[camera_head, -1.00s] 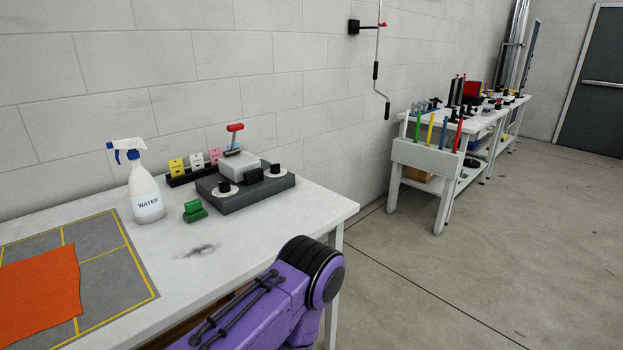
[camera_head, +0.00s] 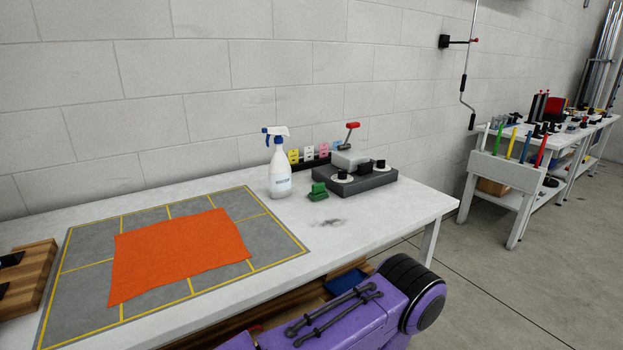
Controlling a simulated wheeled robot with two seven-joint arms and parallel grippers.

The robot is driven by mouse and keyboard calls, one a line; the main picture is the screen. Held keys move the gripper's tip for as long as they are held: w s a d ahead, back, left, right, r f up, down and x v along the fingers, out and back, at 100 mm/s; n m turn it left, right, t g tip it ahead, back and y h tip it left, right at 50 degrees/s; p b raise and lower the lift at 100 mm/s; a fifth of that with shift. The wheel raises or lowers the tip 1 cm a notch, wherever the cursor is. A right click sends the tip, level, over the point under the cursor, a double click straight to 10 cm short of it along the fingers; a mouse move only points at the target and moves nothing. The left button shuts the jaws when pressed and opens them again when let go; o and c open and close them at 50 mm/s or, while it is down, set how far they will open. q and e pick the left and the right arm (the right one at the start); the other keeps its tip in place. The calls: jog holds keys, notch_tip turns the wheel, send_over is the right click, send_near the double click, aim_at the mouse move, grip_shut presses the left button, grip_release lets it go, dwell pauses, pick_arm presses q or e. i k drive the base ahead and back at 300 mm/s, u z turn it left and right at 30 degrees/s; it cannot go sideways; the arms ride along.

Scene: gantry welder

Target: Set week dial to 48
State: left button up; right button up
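A dark grey device (camera_head: 355,183) with a light grey block and a red-handled lever (camera_head: 350,128) on top stands on the white table near its back right. Two black knobs on white discs sit on it, a left dial (camera_head: 341,173) and a right dial (camera_head: 380,166). Their markings are too small to read, so I cannot tell which is the week dial or its setting. A purple arm link of mine shows at the bottom; neither gripper is in view.
A spray bottle (camera_head: 280,172) and a green block (camera_head: 318,192) stand left of the device. An orange cloth (camera_head: 180,252) lies on a grey mat (camera_head: 85,290). A wooden block (camera_head: 38,270) is at far left. Another bench (camera_head: 506,170) stands at right beyond open floor.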

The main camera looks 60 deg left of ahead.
aim_at(341, 174)
jog(key=k, duration=0.5)
jog(key=u, duration=0.7)
